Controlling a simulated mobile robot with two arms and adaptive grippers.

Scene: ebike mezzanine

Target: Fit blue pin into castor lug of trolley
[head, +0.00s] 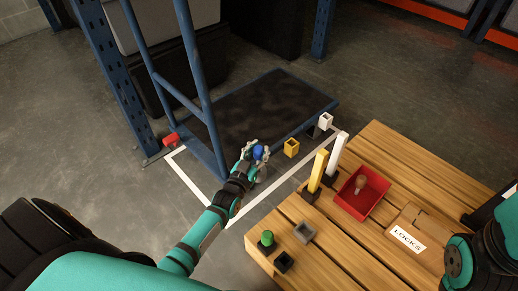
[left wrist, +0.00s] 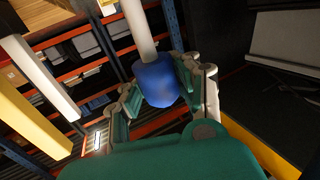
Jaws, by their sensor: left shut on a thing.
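My left gripper (head: 254,155) is shut on the blue pin (head: 259,152), beside the near edge of the trolley (head: 262,108). In the left wrist view the pin's blue head (left wrist: 158,82) is between the fingers (left wrist: 160,90), and a pale shaft (left wrist: 138,28) extends away from it. The trolley has a blue frame and a dark deck. Square sockets show along its edge: a yellow one (head: 291,148), a white one (head: 325,121) and a red one (head: 171,140). I see no blue lug; the gripper may hide it. My right gripper is not in view.
A slatted wooden table (head: 375,145) carries a yellow post (head: 318,170), a white post (head: 338,153), a red tray (head: 345,201), a cardboard LOCKS box (head: 430,228), a green-topped pin (head: 267,238) and two small empty holders. A white floor line (head: 189,185) borders the trolley.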

